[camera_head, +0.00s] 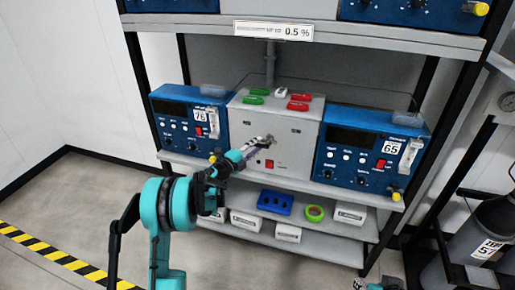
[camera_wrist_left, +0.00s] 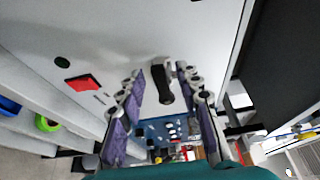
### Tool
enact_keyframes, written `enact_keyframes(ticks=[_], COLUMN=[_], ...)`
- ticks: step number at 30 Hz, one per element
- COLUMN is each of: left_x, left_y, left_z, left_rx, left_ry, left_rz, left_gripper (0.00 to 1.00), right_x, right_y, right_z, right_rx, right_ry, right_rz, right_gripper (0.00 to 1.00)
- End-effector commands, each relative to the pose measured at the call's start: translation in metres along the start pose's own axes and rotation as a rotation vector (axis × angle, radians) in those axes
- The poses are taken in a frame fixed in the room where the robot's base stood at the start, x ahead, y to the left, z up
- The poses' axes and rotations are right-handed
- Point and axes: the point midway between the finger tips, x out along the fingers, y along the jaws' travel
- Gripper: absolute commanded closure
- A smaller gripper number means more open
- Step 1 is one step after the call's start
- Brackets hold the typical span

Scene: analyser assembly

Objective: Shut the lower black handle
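A black handle (camera_wrist_left: 161,83) sticks out from the front of the light grey cabinet (camera_head: 291,159). In the left wrist view it lies between the two fingers of my left gripper (camera_wrist_left: 158,75), with a visible gap on both sides. The gripper is open. In the head view, my left gripper (camera_head: 262,143) is close to the middle of the cabinet front, and its fingers largely hide the handle there. A small grey and teal part at the bottom right edge looks like my right gripper (camera_head: 380,284); its fingers are not clear.
Red and green clips lie on the cabinet top.

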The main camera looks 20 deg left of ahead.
Motion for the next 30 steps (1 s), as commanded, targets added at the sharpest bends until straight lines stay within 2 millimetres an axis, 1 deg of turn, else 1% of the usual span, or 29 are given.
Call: enact_keyframes(ticks=[1,4,11,12,14,15,16,24,30], left_x=[0.0049,0.0097,0.0105,0.0104,0.0103,0.0103,0.0103,0.0102,0.0105], left_y=[0.001,0.0,-0.0008,-0.0008,-0.0008,-0.0008,-0.0008,-0.0001,0.0036], left_z=[-0.0008,-0.0006,-0.0004,-0.0004,-0.0004,-0.0003,-0.0004,-0.0004,-0.0006], left_rx=[0.0,0.0,-0.001,-0.001,-0.001,-0.001,-0.001,-0.006,-0.054], left_ry=[0.001,0.001,0.0,0.0,0.0,0.0,0.0,0.0,0.0], left_rz=[0.0,0.0,-0.001,-0.001,-0.001,-0.001,-0.001,-0.003,-0.023], left_gripper=[0.66,0.66,0.66,0.71,0.87,0.97,1.0,1.0,1.0], right_x=[0.0018,0.0023,0.002,0.002,0.002,0.002,0.002,0.0027,0.0074], right_y=[0.0,0.0,0.0,0.0,0.0,0.0,0.0,0.0,0.0], right_z=[0.0013,0.0017,0.0014,0.0014,0.0014,0.0014,0.0014,0.0019,0.0053], right_rx=[0.0,0.0,0.0,0.0,0.0,0.0,0.0,0.0,0.0], right_ry=[0.0,0.0,0.0,0.0,0.0,0.0,0.0,0.0,0.0], right_rz=[0.0,0.0,0.0,0.0,0.0,0.0,0.0,0.0,0.0], right_gripper=[0.6,0.6,0.6,0.6,0.6,0.6,0.6,0.6,0.6])
